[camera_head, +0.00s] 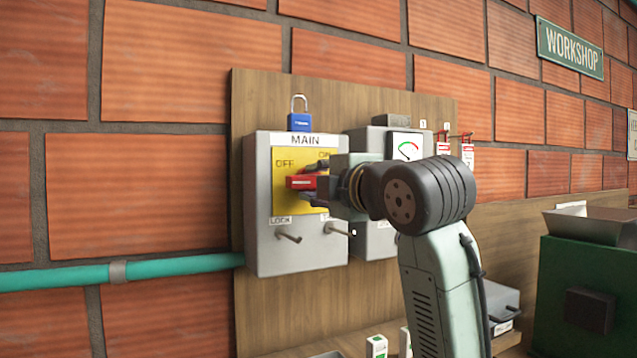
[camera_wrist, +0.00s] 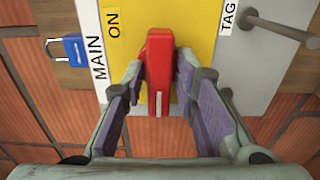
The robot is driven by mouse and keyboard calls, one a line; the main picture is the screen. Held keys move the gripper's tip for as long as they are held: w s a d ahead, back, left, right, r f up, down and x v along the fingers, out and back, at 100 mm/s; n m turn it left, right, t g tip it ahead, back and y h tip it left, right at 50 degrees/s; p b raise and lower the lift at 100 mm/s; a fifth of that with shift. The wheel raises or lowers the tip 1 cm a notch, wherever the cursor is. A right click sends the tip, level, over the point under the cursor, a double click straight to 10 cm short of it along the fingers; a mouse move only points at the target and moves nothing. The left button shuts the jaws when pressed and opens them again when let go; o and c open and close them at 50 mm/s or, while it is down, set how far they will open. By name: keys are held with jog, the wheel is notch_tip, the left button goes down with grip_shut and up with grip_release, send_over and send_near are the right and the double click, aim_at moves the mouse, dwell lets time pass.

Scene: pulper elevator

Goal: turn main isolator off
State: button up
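The main isolator (camera_head: 260,225) is a grey box marked MAIN with a yellow plate (camera_head: 316,160) lettered OFF at left and ON at right. Its red handle (camera_head: 300,182) lies about level below these words; my gripper partly hides it and its exact setting. In the wrist view the red handle (camera_wrist: 160,70) stands between my two fingers. My gripper (camera_wrist: 160,75) has its fingertips drawn in close along both sides of the handle and appears shut on it. In the head view my gripper (camera_head: 320,185) reaches the plate from the right.
A blue padlock (camera_head: 299,121) sits on top of the box. Two pegs stick out below the plate, one at LOCK (camera_head: 288,236) and one at TAG (camera_head: 336,229). A second grey box with a gauge (camera_head: 407,147) stands close at right, behind my arm. Red-and-white tags (camera_head: 467,154) hang beyond it.

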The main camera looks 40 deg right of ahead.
jog(key=shift+o, duration=1)
jog(key=v, duration=1.2)
